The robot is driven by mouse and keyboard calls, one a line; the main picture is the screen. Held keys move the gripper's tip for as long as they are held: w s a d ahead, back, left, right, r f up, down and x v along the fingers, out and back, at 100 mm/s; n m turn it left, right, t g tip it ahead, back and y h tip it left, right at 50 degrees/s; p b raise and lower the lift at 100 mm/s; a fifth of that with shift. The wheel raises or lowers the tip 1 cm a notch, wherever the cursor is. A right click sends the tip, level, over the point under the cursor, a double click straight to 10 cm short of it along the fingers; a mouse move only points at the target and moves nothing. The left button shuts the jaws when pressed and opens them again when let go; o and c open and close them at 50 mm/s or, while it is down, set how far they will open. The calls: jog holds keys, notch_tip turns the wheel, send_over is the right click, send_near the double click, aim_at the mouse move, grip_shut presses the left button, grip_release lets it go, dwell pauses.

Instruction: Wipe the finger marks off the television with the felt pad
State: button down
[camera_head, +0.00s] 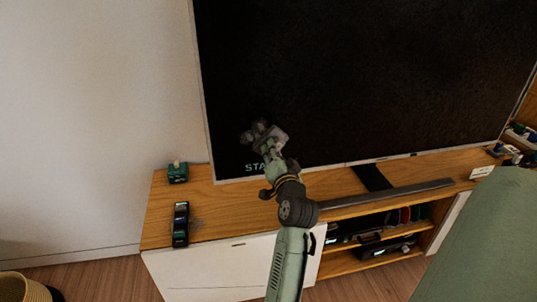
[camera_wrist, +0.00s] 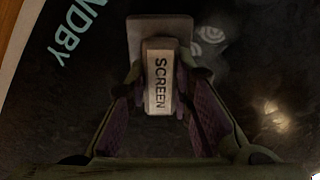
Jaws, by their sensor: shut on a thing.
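The television (camera_head: 370,75) is a large dark screen standing on a wooden cabinet, with "STANDBY" lettering low on its left side. Pale grey finger marks show on the glass beside the pad in the wrist view (camera_wrist: 212,36); in the head view a grey patch lies close to my gripper. The felt pad (camera_wrist: 148,28) is a grey plate with a block handle labelled "SCREEN". My gripper (camera_wrist: 160,95) is shut on that handle, one finger on each side. In the head view my gripper (camera_head: 268,145) holds the pad (camera_head: 273,137) at the screen's lower left; contact is unclear.
A small green box (camera_head: 177,172) and a dark green-black object (camera_head: 180,224) stand on the cabinet top (camera_head: 225,200) at left. A long dark bar (camera_head: 400,192) lies before the television. Shelves below hold devices. A green surface (camera_head: 490,240) fills the lower right.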

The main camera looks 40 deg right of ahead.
aim_at(284, 145)
jog(key=shift+s+d+r+p, duration=0.2)
jog(key=shift+s+d+r, duration=0.25)
jog(key=shift+d, duration=0.25)
jog(key=shift+s+d+r+p, duration=0.15)
jog(key=shift+s+d+r, duration=0.2)
jog(key=shift+d+r, duration=0.25)
jog(key=shift+w+a+f+p, duration=0.1)
jog(key=shift+w+a+p, duration=0.85)
jog(key=shift+a, duration=0.7)
jog(key=shift+w+a+p, duration=0.6)
jog(key=shift+w+a, duration=0.7)
jog(key=shift+a, duration=0.3)
jog(key=shift+w+a+f+p, duration=0.1)
jog(key=shift+w+a+p, duration=0.85)
jog(key=shift+a, duration=0.7)
jog(key=shift+w+r+p, duration=0.15)
jog(key=shift+r+p, duration=0.45)
jog(key=shift+r, duration=0.35)
jog(key=shift+s+d+f+b, duration=0.15)
jog(key=shift+s+d+b, duration=0.15)
jog(key=shift+d, duration=0.15)
jog(key=shift+s+d+b, duration=0.5)
jog(key=shift+s+d, duration=0.4)
jog(key=shift+d, duration=0.7)
jog(key=shift+s+d+b, duration=0.55)
jog(key=shift+s+d, duration=0.3)
jog(key=shift+d, duration=0.75)
jog(key=shift+s+d+b, duration=0.5)
jog(key=shift+s+d, duration=0.4)
jog(key=shift+d, duration=0.7)
